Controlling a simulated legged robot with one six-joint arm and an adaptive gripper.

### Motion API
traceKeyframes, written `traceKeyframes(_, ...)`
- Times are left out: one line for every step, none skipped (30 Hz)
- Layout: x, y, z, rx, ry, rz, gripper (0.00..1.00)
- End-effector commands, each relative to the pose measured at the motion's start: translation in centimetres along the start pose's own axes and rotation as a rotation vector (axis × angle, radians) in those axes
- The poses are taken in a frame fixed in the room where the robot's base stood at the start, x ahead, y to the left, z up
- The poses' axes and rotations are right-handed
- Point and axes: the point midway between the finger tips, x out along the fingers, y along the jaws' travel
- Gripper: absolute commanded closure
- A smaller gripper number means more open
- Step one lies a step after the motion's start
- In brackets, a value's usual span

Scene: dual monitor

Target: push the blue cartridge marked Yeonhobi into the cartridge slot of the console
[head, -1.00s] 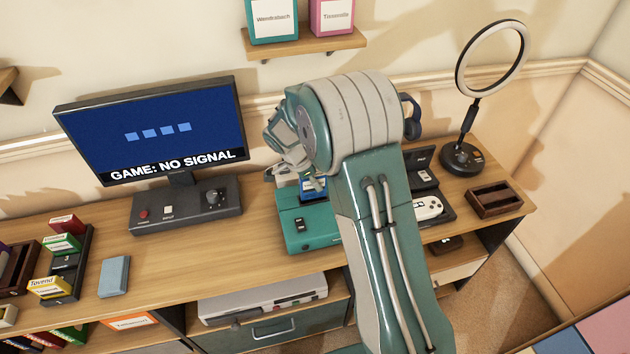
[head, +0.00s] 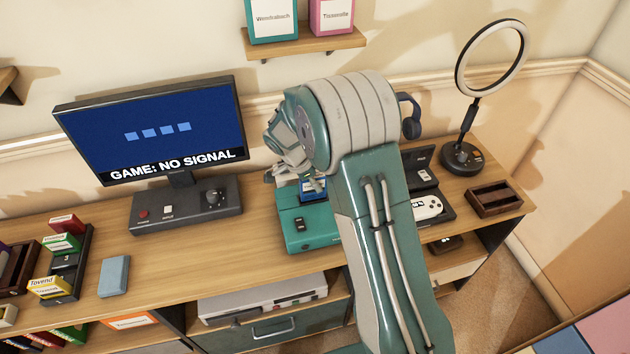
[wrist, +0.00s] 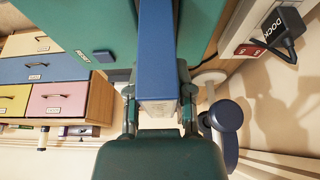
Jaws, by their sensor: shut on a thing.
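The blue cartridge (head: 309,195) is at the back of the teal console (head: 304,236) on the desk, in the head view. It also shows in the wrist view (wrist: 158,55), running up from between the fingers to the teal console surface (wrist: 75,20). My gripper (wrist: 158,110) is shut on the blue cartridge, one finger on each side. In the head view my gripper (head: 316,184) is partly hidden by my arm. The slot is hidden, and I cannot tell how deep the cartridge sits in it. Its marking is too small to read.
A monitor (head: 160,130) reading "GAME: NO SIGNAL" stands at left above a dark control base (head: 186,212). A dock with a white controller (head: 427,207), a brown tray (head: 495,198) and a ring light (head: 464,157) stand at right.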

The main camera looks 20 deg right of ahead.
Motion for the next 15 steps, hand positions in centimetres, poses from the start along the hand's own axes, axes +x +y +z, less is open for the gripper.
traceKeyframes(0.12,0.01,0.05,0.000,0.000,0.000,1.00)
traceKeyframes(0.18,0.01,0.07,0.000,0.000,0.000,1.00)
traceKeyframes(0.27,0.01,0.11,0.000,0.000,0.000,1.00)
traceKeyframes(0.33,0.01,0.13,0.000,0.000,0.000,1.00)
traceKeyframes(0.39,0.01,0.15,0.000,0.000,0.001,1.00)
traceKeyframes(0.47,0.02,0.19,0.000,0.000,0.001,1.00)
traceKeyframes(0.53,0.02,0.21,0.000,0.000,0.001,1.00)
traceKeyframes(0.58,0.02,0.23,0.000,0.001,0.001,1.00)
traceKeyframes(0.66,0.02,0.27,0.000,0.001,0.001,1.00)
traceKeyframes(0.71,0.02,0.29,0.000,0.001,0.001,1.00)
traceKeyframes(0.77,0.02,0.31,0.000,0.001,0.001,1.00)
traceKeyframes(0.84,0.03,0.34,0.000,0.001,0.001,1.00)
traceKeyframes(0.90,0.03,0.37,0.000,0.001,0.001,1.00)
traceKeyframes(0.96,0.03,0.39,0.000,0.001,0.001,1.00)
traceKeyframes(1.03,0.03,0.42,0.000,0.001,0.001,1.00)
